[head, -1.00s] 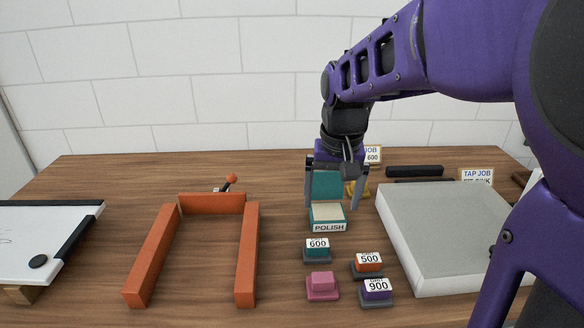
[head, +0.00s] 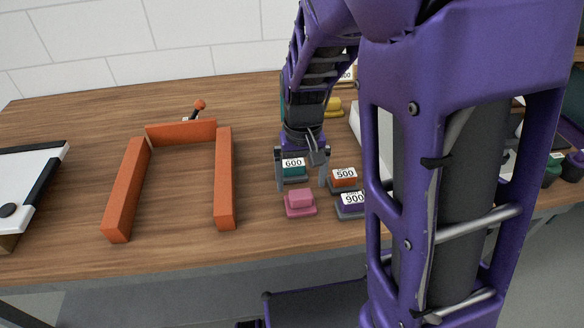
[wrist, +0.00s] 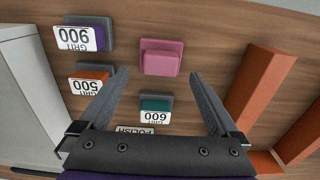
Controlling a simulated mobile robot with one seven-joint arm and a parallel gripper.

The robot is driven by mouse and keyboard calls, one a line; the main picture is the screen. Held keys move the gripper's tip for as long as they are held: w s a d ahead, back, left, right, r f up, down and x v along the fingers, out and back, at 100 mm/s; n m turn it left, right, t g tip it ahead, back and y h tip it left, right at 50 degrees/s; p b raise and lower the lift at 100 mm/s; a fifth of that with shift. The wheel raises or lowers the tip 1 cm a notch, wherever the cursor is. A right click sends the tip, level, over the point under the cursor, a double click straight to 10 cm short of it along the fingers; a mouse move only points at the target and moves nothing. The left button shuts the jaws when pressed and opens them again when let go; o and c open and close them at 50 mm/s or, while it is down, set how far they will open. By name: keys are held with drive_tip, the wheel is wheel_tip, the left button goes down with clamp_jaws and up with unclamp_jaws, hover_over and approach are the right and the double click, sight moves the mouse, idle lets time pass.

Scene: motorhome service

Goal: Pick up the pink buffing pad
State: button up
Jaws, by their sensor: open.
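The pink buffing pad (head: 300,202) lies on the wooden table near its front edge, in front of the teal 600 block. It also shows in the wrist view (wrist: 161,60), upper middle, beyond my fingertips. My gripper (head: 302,182) is open and empty, pointing down over the teal 600 block (head: 294,170), behind the pink pad. In the wrist view my two fingers (wrist: 163,78) stand on either side of the line to the pad, with the teal block (wrist: 155,107) between them. Nothing is between the pad and the fingers.
The orange 500 block (head: 343,178) and purple 900 block (head: 351,203) sit just right of the pad. An orange U-shaped frame (head: 225,180) stands to the left, with bare table between. My arm hides much of the right side. A yellow object (head: 334,106) lies behind.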

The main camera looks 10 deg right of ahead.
sight(300, 194)
wheel_tip(300, 194, down, 5)
drive_tip(key=shift+s+f+b, duration=0.1)
drive_tip(key=shift+b, duration=0.3)
drive_tip(key=c, duration=1.5)
drive_tip(key=shift+o, duration=0.2)
wheel_tip(300, 194, up, 10)
drive_tip(key=shift+r+p, duration=0.15)
drive_tip(key=shift+p, duration=0.75)
drive_tip(key=o, duration=0.8)
drive_tip(key=c, duration=0.6)
